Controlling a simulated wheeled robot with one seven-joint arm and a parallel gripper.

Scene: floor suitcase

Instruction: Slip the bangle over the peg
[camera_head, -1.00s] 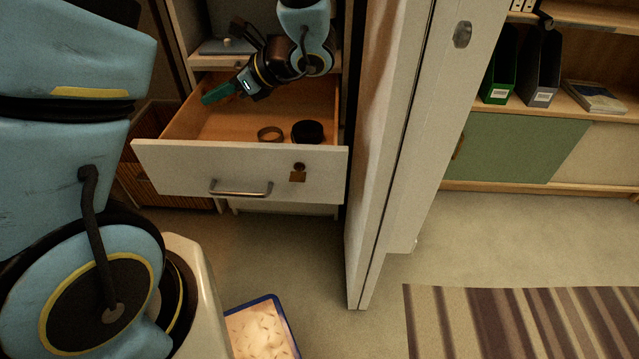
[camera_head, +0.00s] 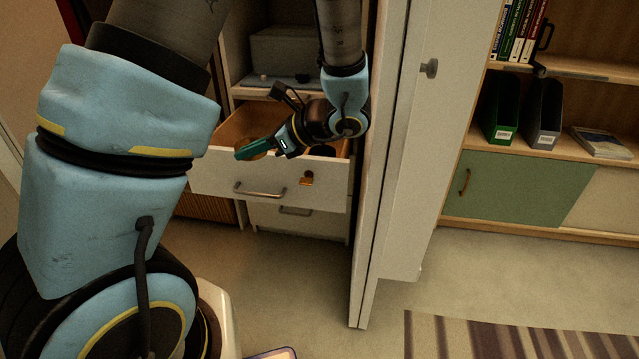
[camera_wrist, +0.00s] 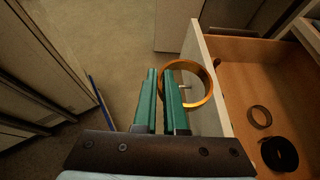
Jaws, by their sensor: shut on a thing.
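The bangle is an orange-gold ring (camera_wrist: 208,76), held at the tips of my gripper in the wrist view. My gripper (camera_wrist: 162,88) has green fingers shut on the ring's near side; most of the ring stands out to the right of them. In the head view my gripper (camera_head: 250,150) is at the drawer's front panel, and part of the ring shows behind the fingers. In the wrist view the ring overlaps the drawer front's top edge, and a small metal piece (camera_wrist: 185,87) shows through it. I cannot tell which fitting is the peg.
An open cupboard door (camera_head: 397,140) with a grey knob (camera_head: 430,68) stands to the right.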

